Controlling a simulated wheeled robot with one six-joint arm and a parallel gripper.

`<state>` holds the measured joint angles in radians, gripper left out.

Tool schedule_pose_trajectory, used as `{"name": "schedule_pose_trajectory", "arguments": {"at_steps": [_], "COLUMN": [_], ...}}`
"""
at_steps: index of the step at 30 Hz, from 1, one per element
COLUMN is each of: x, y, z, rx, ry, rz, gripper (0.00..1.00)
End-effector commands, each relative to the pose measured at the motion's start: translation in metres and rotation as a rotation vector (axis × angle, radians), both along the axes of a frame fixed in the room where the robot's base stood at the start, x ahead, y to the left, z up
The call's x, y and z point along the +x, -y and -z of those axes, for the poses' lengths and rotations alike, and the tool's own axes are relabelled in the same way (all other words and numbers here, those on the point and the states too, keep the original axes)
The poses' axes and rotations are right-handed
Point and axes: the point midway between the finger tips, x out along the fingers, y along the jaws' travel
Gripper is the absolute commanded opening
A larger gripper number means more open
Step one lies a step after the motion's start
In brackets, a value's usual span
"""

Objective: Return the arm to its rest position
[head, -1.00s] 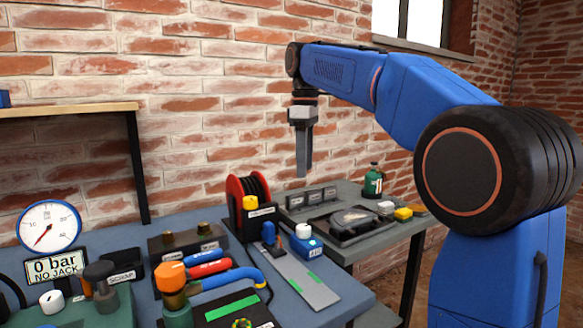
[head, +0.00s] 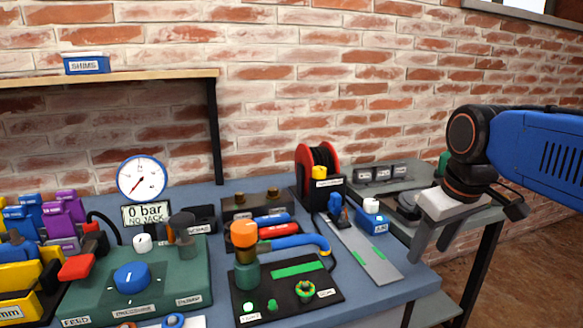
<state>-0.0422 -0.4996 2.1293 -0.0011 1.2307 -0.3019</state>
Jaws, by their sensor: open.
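My gripper (head: 433,240) is at the right in the head view, at the end of my blue arm. Its two fingers point down and stand apart, with nothing seen between them. It hangs in front of the grey side bench (head: 385,172) and to the right of the grey plate with green marks (head: 362,252). I cannot tell how high it is above the benches.
The blue bench (head: 392,292) carries a pressure gauge (head: 141,179), a green control panel (head: 180,270), a black board with an orange-topped part (head: 244,236) and a red cable reel (head: 316,160). A shelf (head: 110,77) with a SHIMS box (head: 87,64) is at the upper left.

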Motion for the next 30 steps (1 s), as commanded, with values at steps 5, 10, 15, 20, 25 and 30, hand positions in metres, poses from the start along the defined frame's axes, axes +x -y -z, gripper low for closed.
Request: {"name": "schedule_pose_trajectory", "arguments": {"at_steps": [5,10,15,20,25,30], "x": [-0.047,-0.081,-0.100,-0.104,-0.104,-0.104], "y": [0.007,0.011,0.013,0.013,0.013,0.013], "z": [0.054,0.101,0.130,0.138,0.137,0.137], "rx": [0.039,0.075,0.099,0.106,0.106,0.106], "ry": [0.053,0.097,0.123,0.131,0.130,0.130], "rz": [0.133,0.243,0.307,0.325,0.325,0.324], "gripper": [0.51,0.51,0.51,0.51,0.51,0.51]}}
